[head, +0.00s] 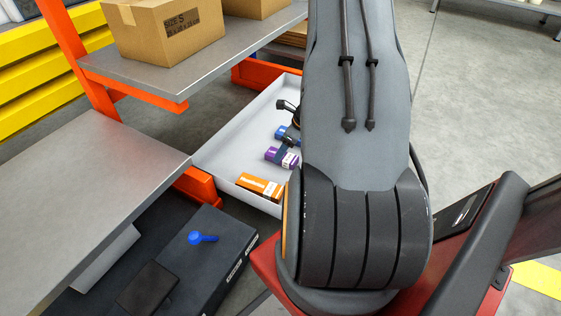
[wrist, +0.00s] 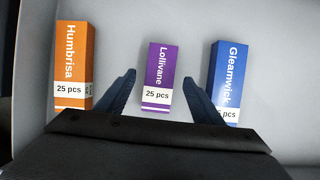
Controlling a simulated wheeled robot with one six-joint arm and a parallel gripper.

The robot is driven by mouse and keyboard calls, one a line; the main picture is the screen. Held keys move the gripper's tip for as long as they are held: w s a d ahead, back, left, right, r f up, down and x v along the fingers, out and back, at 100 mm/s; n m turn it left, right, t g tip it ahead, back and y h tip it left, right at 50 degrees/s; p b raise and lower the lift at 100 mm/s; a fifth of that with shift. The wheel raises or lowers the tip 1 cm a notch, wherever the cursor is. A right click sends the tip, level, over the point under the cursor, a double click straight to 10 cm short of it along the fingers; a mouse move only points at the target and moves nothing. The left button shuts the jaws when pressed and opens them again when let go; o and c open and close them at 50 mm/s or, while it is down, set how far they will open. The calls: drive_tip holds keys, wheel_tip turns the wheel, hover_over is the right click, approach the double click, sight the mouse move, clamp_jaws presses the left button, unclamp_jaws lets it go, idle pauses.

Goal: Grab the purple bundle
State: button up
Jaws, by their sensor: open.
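The purple bundle (wrist: 158,70) is a small box marked Lollivane, 25 pcs, in the middle of the wrist view. In the head view the purple bundle (head: 272,155) lies in the white tray, partly hidden by a dark shape across it. My gripper (wrist: 159,84) is open, with one finger to the left of the purple bundle's lower end and one to the right. Nothing is held. I cannot tell how far above the tray floor the fingertips are. In the head view my arm covers much of the tray.
An orange bundle (wrist: 73,60) lies left of the purple one and a blue bundle (wrist: 228,75) lies right, partly behind a finger. The white tray (head: 232,149) has raised walls. A grey shelf (head: 226,50) with cardboard boxes (head: 160,38) stands behind it. Bare tray floor separates the bundles.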

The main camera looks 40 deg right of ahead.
drive_tip(key=shift+b+x, duration=0.55)
drive_tip(key=shift+x, duration=0.75)
drive_tip(key=shift+f, duration=0.2)
drive_tip(key=c, duration=1.2)
drive_tip(key=shift+r, duration=0.1)
